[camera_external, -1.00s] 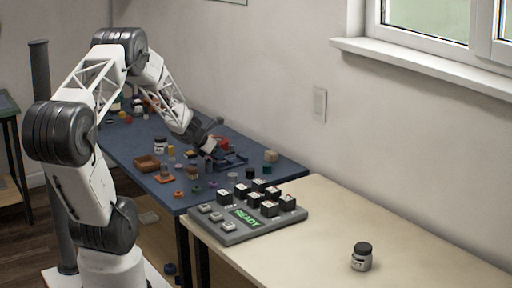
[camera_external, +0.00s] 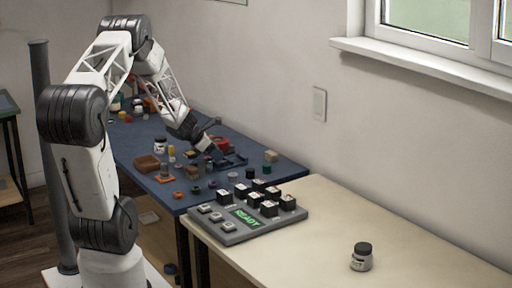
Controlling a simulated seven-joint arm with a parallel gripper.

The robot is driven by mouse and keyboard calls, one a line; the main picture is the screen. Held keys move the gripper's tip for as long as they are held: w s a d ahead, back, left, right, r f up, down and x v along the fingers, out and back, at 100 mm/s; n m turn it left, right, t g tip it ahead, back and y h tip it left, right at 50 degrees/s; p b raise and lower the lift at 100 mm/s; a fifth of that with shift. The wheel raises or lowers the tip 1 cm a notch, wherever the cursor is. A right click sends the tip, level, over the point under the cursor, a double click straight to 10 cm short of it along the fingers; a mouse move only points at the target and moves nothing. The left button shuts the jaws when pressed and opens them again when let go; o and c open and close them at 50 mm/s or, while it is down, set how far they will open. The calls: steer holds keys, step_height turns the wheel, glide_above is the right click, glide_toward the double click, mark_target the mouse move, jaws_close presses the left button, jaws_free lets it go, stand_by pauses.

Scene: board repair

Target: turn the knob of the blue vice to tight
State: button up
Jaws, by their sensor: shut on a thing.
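The blue vice (camera_external: 236,159) sits on the dark blue table top, towards its right end near the wall. My gripper (camera_external: 213,152) is down at the left side of the vice, tilted, and its fingers are small and dark. It is shut at the place of the vice's knob. The knob itself is hidden by the fingers, so its turn cannot be read.
A red round thing (camera_external: 221,142) lies just behind my gripper. A brown tray (camera_external: 147,163), a jar (camera_external: 160,145) and several small parts stand to the left. A grey key panel (camera_external: 245,219) reading READY is in front. The cream table (camera_external: 330,215) is mostly clear.

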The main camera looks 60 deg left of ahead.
stand_by(0.3)
steer(key=o, duration=0.9)
steer(key=shift+v, duration=3.9)
